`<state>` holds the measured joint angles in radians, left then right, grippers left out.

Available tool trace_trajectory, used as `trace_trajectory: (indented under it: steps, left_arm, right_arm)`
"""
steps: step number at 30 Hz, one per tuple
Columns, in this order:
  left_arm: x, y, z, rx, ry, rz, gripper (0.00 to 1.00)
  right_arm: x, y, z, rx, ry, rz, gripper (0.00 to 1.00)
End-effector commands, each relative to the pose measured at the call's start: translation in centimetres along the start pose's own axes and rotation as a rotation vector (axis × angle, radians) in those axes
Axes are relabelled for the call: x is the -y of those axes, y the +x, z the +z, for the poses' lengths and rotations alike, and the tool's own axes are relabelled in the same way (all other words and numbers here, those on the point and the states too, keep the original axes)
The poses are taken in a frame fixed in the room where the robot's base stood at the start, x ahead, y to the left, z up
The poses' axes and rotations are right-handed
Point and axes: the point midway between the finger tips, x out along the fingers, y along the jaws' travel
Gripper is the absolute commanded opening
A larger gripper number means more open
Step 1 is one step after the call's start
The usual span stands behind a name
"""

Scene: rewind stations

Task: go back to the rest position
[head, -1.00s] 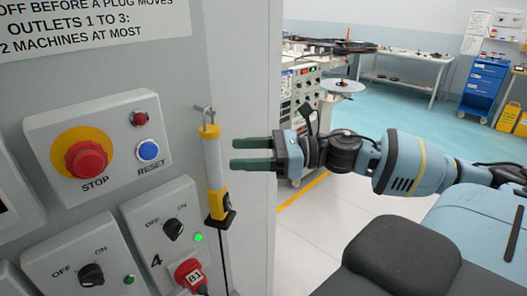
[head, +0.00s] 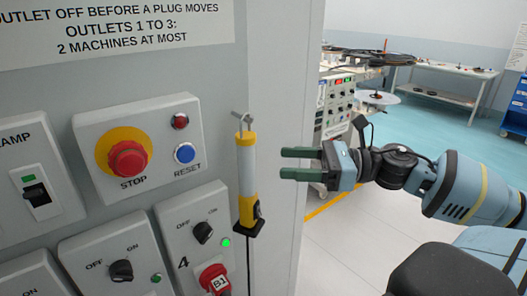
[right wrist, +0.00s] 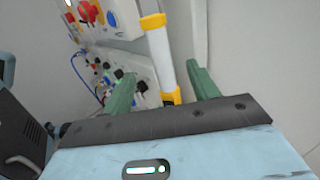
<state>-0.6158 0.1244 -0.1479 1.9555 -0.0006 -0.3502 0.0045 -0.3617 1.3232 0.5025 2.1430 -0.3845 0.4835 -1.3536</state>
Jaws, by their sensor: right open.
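My right gripper (head: 300,163) is open, its two green fingers pointing left at the grey panel. Nothing is between the fingers in the head view. A white and yellow hand lamp (head: 246,170) hangs from a hook on the panel, just left of the fingertips and apart from them in the head view. In the right wrist view the lamp (right wrist: 160,58) shows beyond the fingers (right wrist: 163,87), in line with the gap. My left gripper is not in view.
The panel (head: 275,60) carries a red stop button (head: 128,159), a blue reset button (head: 185,153) and several outlet switches. A red plug (head: 214,280) sits at outlet 4, with a green light lit. A machine and a table (head: 450,97) stand behind. The floor to the right is open.

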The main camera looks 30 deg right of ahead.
Motion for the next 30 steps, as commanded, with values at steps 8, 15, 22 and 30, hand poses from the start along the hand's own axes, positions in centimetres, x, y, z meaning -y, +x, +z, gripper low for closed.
trace_trajectory:
  steps: [8, 15, 22, 30]
  left_arm:
    - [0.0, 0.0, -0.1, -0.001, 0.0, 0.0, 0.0]
    - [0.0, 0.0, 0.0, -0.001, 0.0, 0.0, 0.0]
    - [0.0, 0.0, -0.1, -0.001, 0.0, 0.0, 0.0]
    - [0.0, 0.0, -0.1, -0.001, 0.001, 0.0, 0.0]
  right_arm:
    - [0.4, -0.3, -0.7, 0.012, 0.051, -0.024, 0.6]
    - [3.5, -3.7, -9.3, 0.155, 0.622, -0.266, 0.6]
    - [2.4, -7.2, -23.0, 0.386, 1.381, -0.551, 0.6]
    - [-6.5, -7.9, -38.1, 0.706, 2.197, -0.842, 0.6]
